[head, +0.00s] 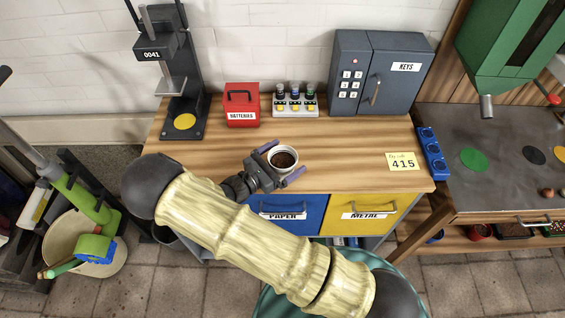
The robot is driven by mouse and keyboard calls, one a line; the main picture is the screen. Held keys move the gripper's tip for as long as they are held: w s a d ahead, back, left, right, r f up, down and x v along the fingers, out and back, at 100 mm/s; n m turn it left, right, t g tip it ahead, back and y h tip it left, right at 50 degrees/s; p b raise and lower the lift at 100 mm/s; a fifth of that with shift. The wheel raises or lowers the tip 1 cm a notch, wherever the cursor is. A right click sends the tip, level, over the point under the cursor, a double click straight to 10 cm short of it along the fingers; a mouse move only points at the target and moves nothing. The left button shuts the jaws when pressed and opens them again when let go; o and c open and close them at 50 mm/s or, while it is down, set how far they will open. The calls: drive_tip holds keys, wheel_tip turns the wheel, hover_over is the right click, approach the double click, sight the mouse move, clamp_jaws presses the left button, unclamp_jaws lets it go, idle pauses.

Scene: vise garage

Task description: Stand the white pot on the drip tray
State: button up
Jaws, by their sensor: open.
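The white pot (283,169), filled with dark soil, stands upright on the wooden worktop (340,150) near its front edge. My gripper (289,157) is open, with its purple fingers on either side of the pot. I cannot tell whether either finger touches it. My arm comes in from the lower right and crosses in front of the bench. I cannot identify a drip tray for certain; a black stand marked 0041 (185,128) has a flat base with a yellow disc at the back left.
A red batteries box (242,104), a button panel (295,102) and a grey key safe (378,75) line the back. A yellow 415 note (402,161) and blue holder (432,153) lie right. Worktop is clear between pot and note. A grey bench (500,150) adjoins.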

sight(284, 160)
drive_tip(key=c, duration=1.2)
wheel_tip(284, 160, up, 10)
drive_tip(key=b, duration=0.1)
drive_tip(key=shift+s+a, duration=0.1)
idle(0.3)
